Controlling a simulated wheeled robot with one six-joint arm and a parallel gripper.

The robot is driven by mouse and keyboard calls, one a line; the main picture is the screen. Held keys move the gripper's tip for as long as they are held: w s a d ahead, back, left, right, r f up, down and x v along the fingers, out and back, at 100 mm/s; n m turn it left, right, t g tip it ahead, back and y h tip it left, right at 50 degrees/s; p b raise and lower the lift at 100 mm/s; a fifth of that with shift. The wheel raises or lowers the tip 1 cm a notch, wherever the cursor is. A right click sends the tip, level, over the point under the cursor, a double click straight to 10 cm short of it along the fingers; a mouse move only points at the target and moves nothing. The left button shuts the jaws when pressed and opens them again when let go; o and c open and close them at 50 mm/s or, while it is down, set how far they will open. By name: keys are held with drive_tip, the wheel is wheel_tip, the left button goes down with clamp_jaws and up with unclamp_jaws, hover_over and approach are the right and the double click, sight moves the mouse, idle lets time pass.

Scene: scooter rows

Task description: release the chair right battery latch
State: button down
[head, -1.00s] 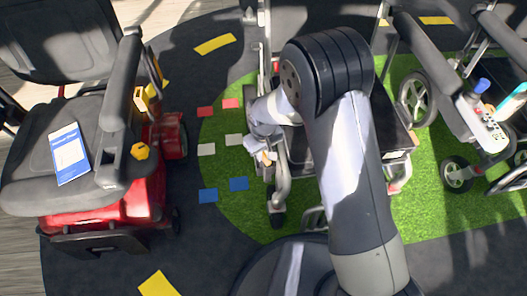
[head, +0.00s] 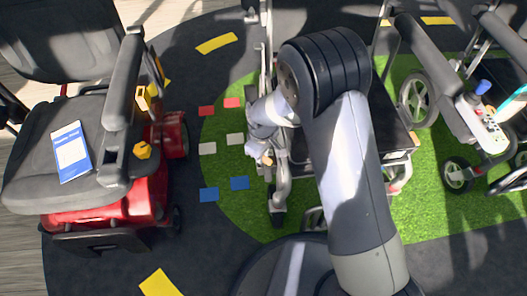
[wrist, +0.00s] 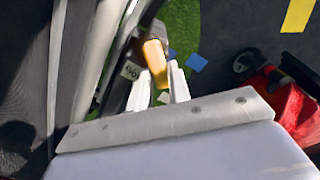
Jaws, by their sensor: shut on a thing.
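The yellow-orange latch (wrist: 155,62) shows in the wrist view as a short rounded handle on the side of the chair's frame. The two pale fingers of my gripper (wrist: 160,78) are shut on it, one on each side. In the head view my gripper (head: 258,150) is at the left side of the chair (head: 283,190), and a small orange bit of the latch (head: 267,160) shows at its fingertips. My arm covers much of the chair. A small plate with dark marks (wrist: 132,70) sits just left of the latch in the wrist view.
A red scooter (head: 105,205) with a blue booklet (head: 70,152) on its seat stands at the left. More wheeled chairs (head: 480,125) stand at the right. Dark floor with coloured patches lies between the scooter and my gripper.

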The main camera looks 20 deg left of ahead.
drive_tip(key=shift+s+d+n, duration=0.1)
drive_tip(key=shift+s+n, duration=0.2)
drive_tip(key=shift+n, duration=1.1)
drive_tip(key=shift+s+n, duration=0.25)
drive_tip(key=shift+n, duration=1.15)
drive_tip(key=shift+s+d+n, duration=0.1)
drive_tip(key=shift+s+n, duration=0.2)
drive_tip(key=shift+n, duration=1.1)
drive_tip(key=c, duration=1.3)
unclamp_jaws()
wheel_tip(320, 180, up, 11)
drive_tip(key=p, duration=0.3)
drive_tip(key=shift+f, duration=0.1)
